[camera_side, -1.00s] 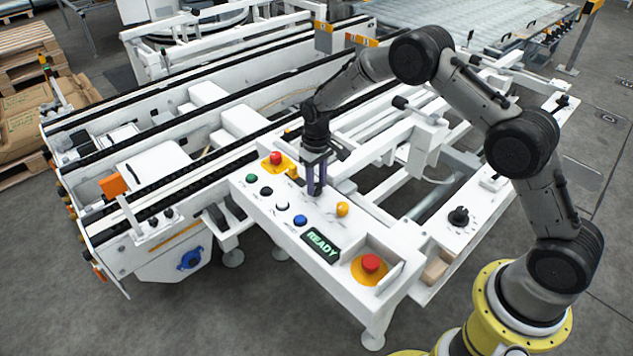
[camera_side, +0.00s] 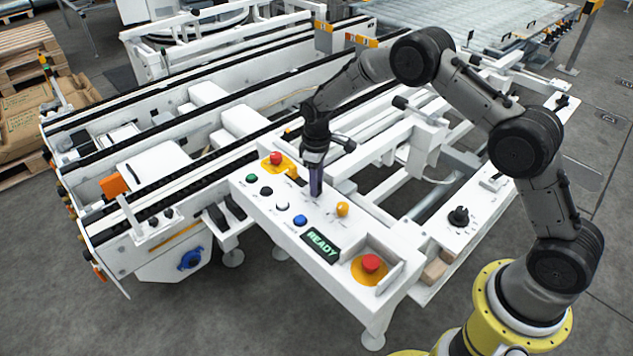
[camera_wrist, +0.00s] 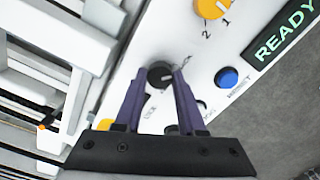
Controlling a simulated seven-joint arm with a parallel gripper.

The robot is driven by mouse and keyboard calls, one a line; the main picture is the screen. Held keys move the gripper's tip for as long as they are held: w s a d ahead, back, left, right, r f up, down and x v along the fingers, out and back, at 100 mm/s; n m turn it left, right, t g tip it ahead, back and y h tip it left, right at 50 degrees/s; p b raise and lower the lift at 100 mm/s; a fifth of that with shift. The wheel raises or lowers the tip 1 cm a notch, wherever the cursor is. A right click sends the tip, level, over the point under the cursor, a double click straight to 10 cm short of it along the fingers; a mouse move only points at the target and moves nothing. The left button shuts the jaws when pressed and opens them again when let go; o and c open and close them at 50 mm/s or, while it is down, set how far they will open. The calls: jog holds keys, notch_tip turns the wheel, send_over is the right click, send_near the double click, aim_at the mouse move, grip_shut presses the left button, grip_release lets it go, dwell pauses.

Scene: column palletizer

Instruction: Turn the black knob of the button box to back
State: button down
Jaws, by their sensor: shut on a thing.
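The button box (camera_side: 375,236) is a long white panel with coloured buttons, a yellow knob (camera_side: 342,209) and a green READY display (camera_side: 321,246). My gripper (camera_side: 316,192) points down onto it, between the yellow knob and the far end. In the wrist view the black knob (camera_wrist: 160,74) sits between the tips of my two purple fingers (camera_wrist: 160,82), which are shut on it. A light pointer mark shows on the knob. In the side view my fingers hide the knob. The panel print beside it is partly covered and hard to read.
A red button (camera_side: 275,158) on a yellow base is at the box's far end, another (camera_side: 371,263) at the near end. Blue (camera_side: 300,221), white, black and green buttons line the left edge. A separate black rotary switch (camera_side: 459,216) is on a panel to the right.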

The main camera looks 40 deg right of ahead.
jog(key=shift+r, duration=0.1)
jog(key=c, duration=0.5)
grip_release()
notch_tip(320, 180, up, 14)
dwell(0.4)
